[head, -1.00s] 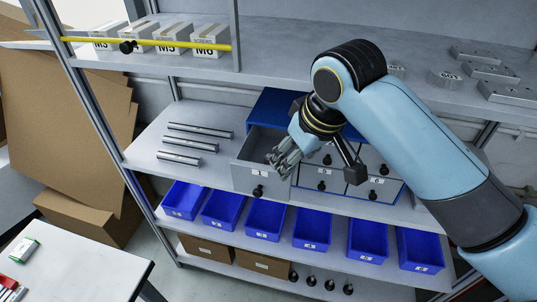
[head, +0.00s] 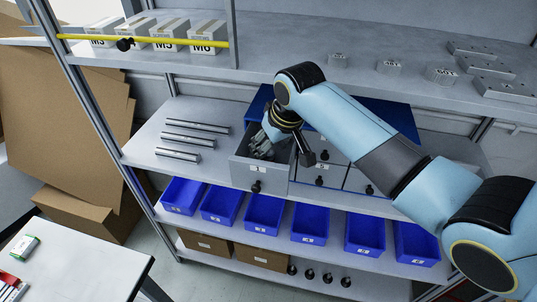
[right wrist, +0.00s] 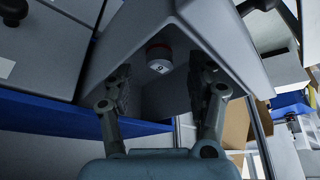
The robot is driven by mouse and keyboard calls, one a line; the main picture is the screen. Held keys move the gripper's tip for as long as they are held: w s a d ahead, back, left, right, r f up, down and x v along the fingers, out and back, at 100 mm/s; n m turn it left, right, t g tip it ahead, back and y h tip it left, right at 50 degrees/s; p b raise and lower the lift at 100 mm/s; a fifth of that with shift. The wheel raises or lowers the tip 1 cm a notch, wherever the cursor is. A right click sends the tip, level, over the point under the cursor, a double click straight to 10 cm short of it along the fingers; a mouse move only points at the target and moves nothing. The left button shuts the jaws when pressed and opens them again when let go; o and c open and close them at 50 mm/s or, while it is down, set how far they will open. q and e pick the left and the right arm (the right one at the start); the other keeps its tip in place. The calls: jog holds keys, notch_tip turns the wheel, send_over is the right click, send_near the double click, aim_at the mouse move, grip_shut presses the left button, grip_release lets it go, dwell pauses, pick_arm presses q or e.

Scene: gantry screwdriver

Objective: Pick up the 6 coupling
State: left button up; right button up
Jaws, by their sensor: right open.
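A small round coupling (right wrist: 159,58), pale with a dark red band and a single digit on its face, sits inside the open drawer (head: 258,177) of the cabinet. The digit reads as 6 or 9; I cannot tell which. My right gripper (right wrist: 160,78) is open, its two fingers reaching into the drawer on either side of the coupling, with the coupling apart from both. In the head view the right gripper (head: 262,147) is inside the drawer opening and the coupling is hidden. My left gripper is not in view.
The drawer walls (right wrist: 215,35) stand close around the fingers. Closed drawers (head: 322,172) are to the right, metal rods (head: 190,140) lie to the left. Blue bins (head: 264,216) line the shelf below. Metal blocks (head: 440,75) stand on the top shelf.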

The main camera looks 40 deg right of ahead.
jog(key=shift+x, duration=1.3)
grip_shut()
